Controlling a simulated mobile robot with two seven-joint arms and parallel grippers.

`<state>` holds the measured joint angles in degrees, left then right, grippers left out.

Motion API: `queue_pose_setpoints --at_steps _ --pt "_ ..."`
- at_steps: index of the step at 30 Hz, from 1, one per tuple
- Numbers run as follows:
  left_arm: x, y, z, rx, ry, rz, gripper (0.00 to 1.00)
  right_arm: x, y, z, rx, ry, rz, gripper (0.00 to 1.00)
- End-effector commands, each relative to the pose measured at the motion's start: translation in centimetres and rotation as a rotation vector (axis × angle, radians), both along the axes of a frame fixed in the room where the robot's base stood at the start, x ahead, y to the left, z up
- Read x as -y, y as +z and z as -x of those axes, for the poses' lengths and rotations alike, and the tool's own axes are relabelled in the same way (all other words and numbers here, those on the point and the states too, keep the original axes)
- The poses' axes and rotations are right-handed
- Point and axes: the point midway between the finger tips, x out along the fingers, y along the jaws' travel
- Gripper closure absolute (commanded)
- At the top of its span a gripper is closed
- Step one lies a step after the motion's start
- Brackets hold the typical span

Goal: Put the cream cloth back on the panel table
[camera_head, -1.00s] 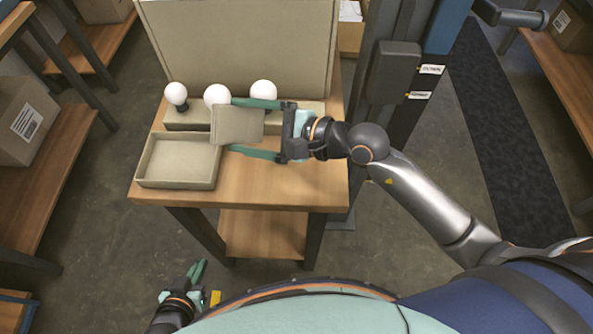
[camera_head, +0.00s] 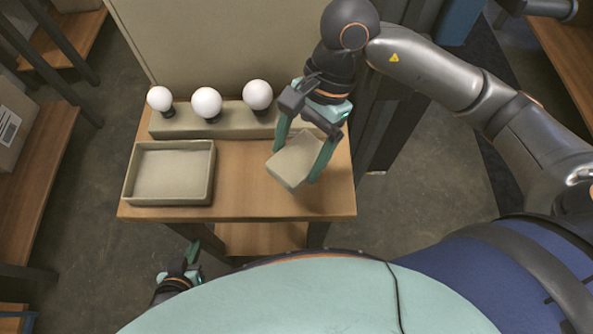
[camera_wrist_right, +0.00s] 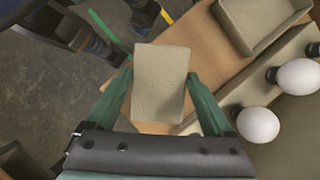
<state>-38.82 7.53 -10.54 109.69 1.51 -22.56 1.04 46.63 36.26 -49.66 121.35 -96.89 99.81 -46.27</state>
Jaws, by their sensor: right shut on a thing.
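The cream cloth (camera_head: 295,160) is a folded, block-like pad, held tilted between the fingers of my right gripper (camera_head: 303,156) over the right part of the panel table (camera_head: 240,190). In the right wrist view the cloth (camera_wrist_right: 160,80) sits between the two green fingers of the right gripper (camera_wrist_right: 158,95). I cannot tell whether its lower edge touches the tabletop. My left gripper (camera_head: 192,262) is low at the bottom left, below the table's front edge, and its fingers are too small to read.
A shallow open tray (camera_head: 170,203) stands on the table's left side. Behind it, several white bulbs (camera_head: 207,102) stand in a long holder block (camera_head: 230,127). A tall beige panel (camera_head: 220,50) rises at the back. The tabletop between tray and cloth is clear.

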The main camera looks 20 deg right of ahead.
Motion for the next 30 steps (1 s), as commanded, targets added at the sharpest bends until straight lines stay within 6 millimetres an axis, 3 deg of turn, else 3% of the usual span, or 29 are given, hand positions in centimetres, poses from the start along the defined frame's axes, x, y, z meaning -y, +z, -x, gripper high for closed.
queue_pose_setpoints --at_steps 9,21,26,27,30 --pt "0.0 0.3 0.0 -0.001 0.0 0.0 1.0 0.1 -5.2 0.1 -0.004 0.0 0.001 0.58" --pt "0.0 0.6 0.1 -0.001 0.0 0.0 1.0 0.1 -9.4 0.1 -0.002 0.0 0.001 0.58" --pt "0.0 0.5 0.1 -0.002 0.0 0.0 1.0 0.1 -9.5 0.1 0.0 0.001 0.001 0.58" --pt "0.0 0.5 0.1 -0.002 0.0 0.0 1.0 0.1 -9.5 0.1 -0.001 0.001 0.003 0.11" --pt "0.0 0.5 0.1 -0.002 0.0 0.0 1.0 0.1 -9.5 0.1 -0.001 0.001 0.002 0.0"
